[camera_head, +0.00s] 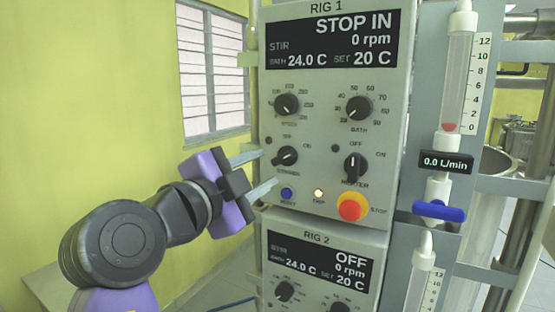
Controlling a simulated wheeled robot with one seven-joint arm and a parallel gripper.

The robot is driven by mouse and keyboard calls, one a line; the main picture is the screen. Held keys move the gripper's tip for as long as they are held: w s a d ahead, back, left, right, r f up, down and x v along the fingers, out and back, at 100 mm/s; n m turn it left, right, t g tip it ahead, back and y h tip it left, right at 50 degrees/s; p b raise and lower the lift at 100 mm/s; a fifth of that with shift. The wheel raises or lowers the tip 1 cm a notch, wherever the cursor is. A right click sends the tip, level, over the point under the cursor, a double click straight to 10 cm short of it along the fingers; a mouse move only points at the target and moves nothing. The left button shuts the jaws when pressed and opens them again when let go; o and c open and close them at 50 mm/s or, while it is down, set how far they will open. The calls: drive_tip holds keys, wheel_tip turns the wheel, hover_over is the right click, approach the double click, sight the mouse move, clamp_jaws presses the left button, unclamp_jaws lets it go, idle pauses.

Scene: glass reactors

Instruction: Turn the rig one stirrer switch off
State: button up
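The rig one panel (330,115) faces me, and its display (335,40) reads STOP IN, STIR 0 rpm, bath 24.0 C, set 20 C. The stirrer switch (287,156) is a small black rotary knob at the panel's lower left. Its handle is slanted, with one end up and right toward the ON mark; which end is the pointer I cannot tell. My gripper (268,167) is open and empty, its two pale fingers apart, one above the other in the picture. The fingertips are just left of the switch; whether they touch the panel is unclear.
The heater switch (355,168) is upright at OFF. Below are a blue button (287,194), a lit lamp (319,194) and a red-and-yellow stop button (351,207). The rig two panel (316,238) is underneath. A flow meter with a blue valve (439,211) stands right.

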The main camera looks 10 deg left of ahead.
sight(281, 160)
drive_tip(key=p+x, duration=0.1)
drive_tip(key=x, duration=0.4)
drive_tip(key=shift+w+d+r, duration=0.1)
drive_tip(key=shift+w+d+p, duration=0.2)
drive_tip(key=shift+w+p, duration=0.2)
drive_tip(key=shift+w, duration=0.25)
clamp_jaws()
